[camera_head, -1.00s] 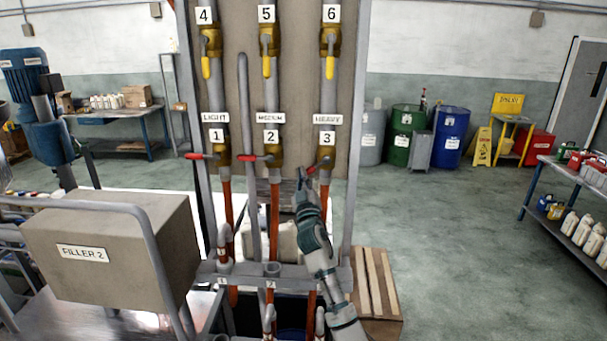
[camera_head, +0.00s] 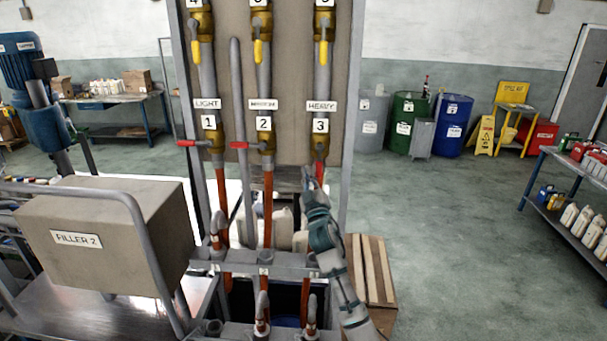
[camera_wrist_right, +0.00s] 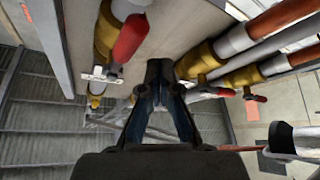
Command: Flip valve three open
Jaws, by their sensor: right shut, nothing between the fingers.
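Valve three (camera_head: 320,140) is the brass valve under the HEAVY label on the right pipe. Its red handle (camera_head: 320,172) points down along the pipe, partly hidden by my gripper. In the wrist view a red handle (camera_wrist_right: 130,38), apparently the same one, lies along a white pipe, up and left of the fingertips. My right gripper (camera_head: 308,178) is just below valve three, beside the handle. Its fingers (camera_wrist_right: 160,72) are shut and empty; they look apart from the handle, though contact is hard to tell. My left gripper is not in view.
Valves one (camera_head: 210,142) and two (camera_head: 266,142) have red handles pointing left, across their pipes. Valves above have yellow handles (camera_head: 257,50) pointing down. A grey bent pipe (camera_head: 237,110) stands between pipes one and two. A wooden crate (camera_head: 372,265) stands at lower right.

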